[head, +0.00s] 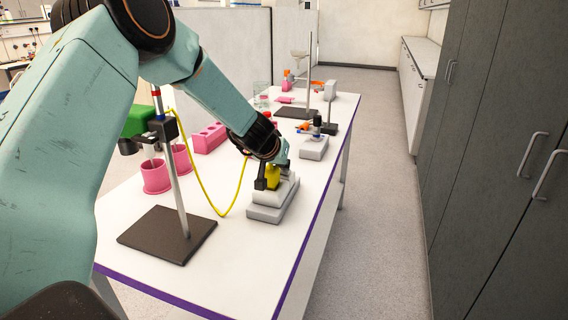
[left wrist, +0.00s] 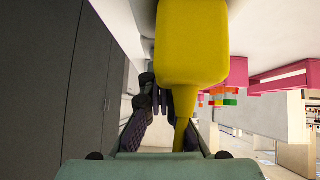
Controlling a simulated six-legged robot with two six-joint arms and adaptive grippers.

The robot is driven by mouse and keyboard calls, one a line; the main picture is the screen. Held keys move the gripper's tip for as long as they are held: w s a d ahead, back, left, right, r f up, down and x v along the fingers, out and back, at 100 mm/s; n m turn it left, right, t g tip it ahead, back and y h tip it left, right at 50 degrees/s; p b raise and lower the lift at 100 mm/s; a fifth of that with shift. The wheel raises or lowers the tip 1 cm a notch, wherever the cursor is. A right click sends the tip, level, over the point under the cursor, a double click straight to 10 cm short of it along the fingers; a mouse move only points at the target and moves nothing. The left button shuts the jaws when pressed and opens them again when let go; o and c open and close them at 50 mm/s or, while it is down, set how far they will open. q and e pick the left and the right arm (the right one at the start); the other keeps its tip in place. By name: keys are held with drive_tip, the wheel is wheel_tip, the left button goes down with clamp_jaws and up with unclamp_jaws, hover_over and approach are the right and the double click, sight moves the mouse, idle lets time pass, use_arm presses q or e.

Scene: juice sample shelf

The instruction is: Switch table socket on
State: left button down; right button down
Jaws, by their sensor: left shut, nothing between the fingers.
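The table socket (head: 266,213) is a pale grey stepped block near the right edge of the white table. A yellow plug (head: 273,178) stands on it, with a yellow cable (head: 207,203) running left from it. My left gripper (head: 262,181) is shut and empty, low over the socket right beside the plug. In the left wrist view the plug (left wrist: 192,50) fills the upper middle, and the dark closed fingers (left wrist: 160,98) show behind it. Whether the fingertips touch the socket cannot be told. The socket's switch is hidden. My right gripper is not in view.
A stand with a dark base (head: 167,235) and a green device (head: 138,121) is left of the socket. Pink beakers (head: 156,177) and a pink rack (head: 209,138) stand behind. Another grey block (head: 314,149) lies farther along the table. Grey cabinets (head: 490,160) line the right.

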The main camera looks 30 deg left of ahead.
use_arm(q)
drive_tip(key=shift+s+a+r+p, duration=0.15)
drive_tip(key=shift+a+p, duration=0.3)
drive_tip(key=shift+a, duration=0.25)
drive_tip(key=shift+s+d+r, duration=0.1)
drive_tip(key=shift+s+r, duration=0.1)
drive_tip(key=shift+r, duration=0.1)
drive_tip(key=v, duration=1.1)
drive_tip(key=shift+s, duration=0.25)
wheel_tip(320, 180, up, 10)
drive_tip(key=p, duration=1)
drive_tip(key=shift+s+d, duration=0.1)
